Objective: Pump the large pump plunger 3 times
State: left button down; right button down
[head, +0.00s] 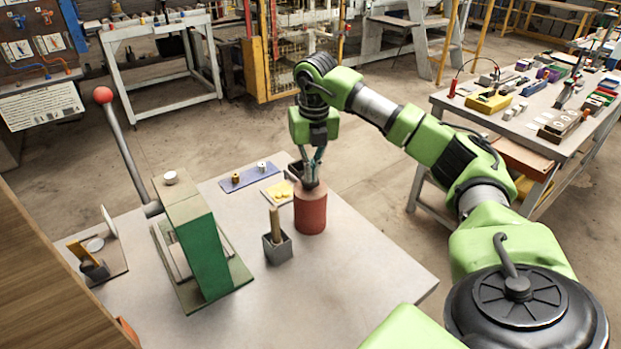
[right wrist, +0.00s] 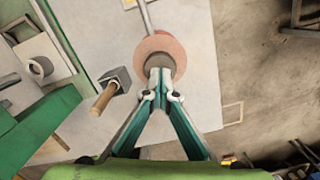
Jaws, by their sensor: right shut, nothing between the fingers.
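A dark red upright cylinder (head: 310,214), which looks like the pump, stands near the middle of the grey table. From above, in the right wrist view, it shows as a round pinkish top (right wrist: 153,43) with a greyish centre and a thin grey rod beyond it. My right gripper (head: 311,184) points down over this top, fingers together and empty. In the right wrist view its fingertips (right wrist: 160,76) overlap the centre of the top. I cannot tell whether they touch it. The fingers hide part of the plunger. My left gripper is not in view.
A small grey box with a wooden handle (head: 277,247) stands close left of the cylinder. A green press (head: 204,255) and a red-knobbed lever (head: 103,96) are further left. A blue mat (head: 243,180) lies behind. The table's front right is clear.

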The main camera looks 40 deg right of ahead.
jog(key=shift+s+a+r, duration=0.2)
jog(key=shift+s+a, duration=0.2)
jog(key=shift+s, duration=0.3)
jog(key=shift+s+a+r, duration=0.2)
jog(key=shift+s+a, duration=0.15)
jog(key=shift+s, duration=0.35)
jog(key=shift+w, duration=0.1)
jog(key=shift+d+r, duration=0.1)
jog(key=shift+r, duration=0.4)
notch_tip(320, 180, up, 11)
jog(key=s, duration=0.1)
jog(key=shift+a, duration=0.35)
jog(key=shift+s, duration=0.1)
dwell(0.7)
